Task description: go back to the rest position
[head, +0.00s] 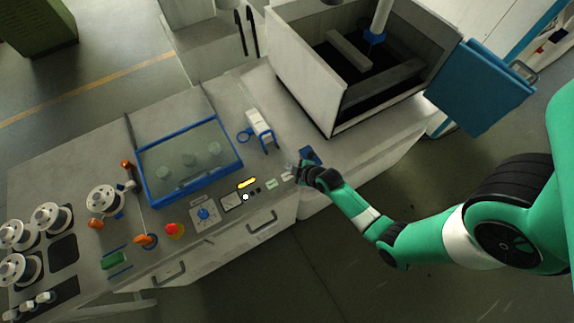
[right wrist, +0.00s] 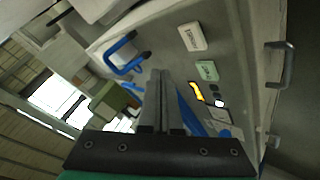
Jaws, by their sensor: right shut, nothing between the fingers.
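My right gripper (head: 293,170) is shut and empty. In the head view it is over the right part of the grey worktop, beside the small labels near the front edge. In the right wrist view its closed fingers (right wrist: 160,100) point over the worktop, near the blue-handled white device and the light-coloured labels. My left gripper does not show in either view.
The worktop holds a blue-framed glass lid (head: 188,160), a red button (head: 174,231), a blue knob (head: 203,214), several wire spools (head: 52,219) and a white device (head: 260,124). The open machine tank (head: 310,85) stands behind. A blue door (head: 482,85) sticks out at right.

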